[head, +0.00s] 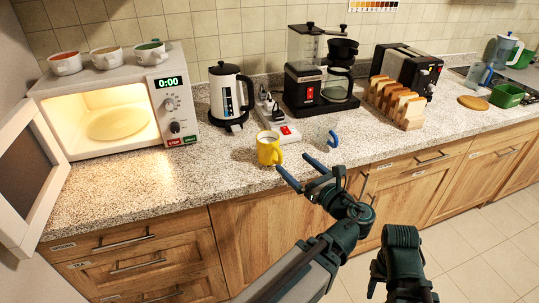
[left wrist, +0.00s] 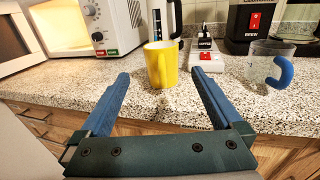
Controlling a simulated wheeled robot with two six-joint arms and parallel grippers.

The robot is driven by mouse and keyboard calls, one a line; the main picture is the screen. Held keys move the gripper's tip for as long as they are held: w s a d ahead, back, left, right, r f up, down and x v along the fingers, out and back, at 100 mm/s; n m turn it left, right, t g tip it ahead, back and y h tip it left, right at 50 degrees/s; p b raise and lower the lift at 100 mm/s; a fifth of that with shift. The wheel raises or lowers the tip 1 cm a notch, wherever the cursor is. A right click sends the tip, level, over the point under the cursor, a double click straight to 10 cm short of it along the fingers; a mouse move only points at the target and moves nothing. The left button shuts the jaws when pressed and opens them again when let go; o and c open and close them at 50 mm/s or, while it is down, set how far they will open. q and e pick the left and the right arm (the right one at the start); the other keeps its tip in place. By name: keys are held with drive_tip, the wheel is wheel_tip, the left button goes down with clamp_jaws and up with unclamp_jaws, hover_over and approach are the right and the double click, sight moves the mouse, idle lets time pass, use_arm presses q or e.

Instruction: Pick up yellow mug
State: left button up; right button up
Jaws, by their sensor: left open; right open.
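The yellow mug (head: 268,149) stands upright on the speckled counter near its front edge. My left gripper (head: 291,164) is open and empty, in front of the mug and a little to its right in the head view. In the left wrist view the mug (left wrist: 161,66) stands ahead of the two blue fingers (left wrist: 160,88), in line with the gap between them and apart from them. The mug's handle shows in the head view on its near right side. Part of my right arm shows at the bottom of the head view, but its gripper does not.
A clear cup with a blue handle (head: 327,141) stands right of the mug; a power strip (head: 284,132) and kettle (head: 230,97) stand behind. An open microwave (head: 165,112) is at left. A coffee maker (head: 310,92) and toaster (head: 400,62) are at the back.

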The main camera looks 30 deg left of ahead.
sight(280, 151)
use_arm(q)
drive_tip(key=x, duration=0.8)
drive_tip(key=shift+w+a, duration=0.15)
drive_tip(key=shift+a, duration=0.15)
drive_tip(key=shift+x, duration=2.55)
drive_tip(key=shift+w, duration=0.15)
clamp_jaws()
drive_tip(key=shift+r, duration=0.2)
wheel_tip(280, 151, up, 10)
drive_tip(key=p, duration=1)
drive_tip(key=shift+f, duration=0.2)
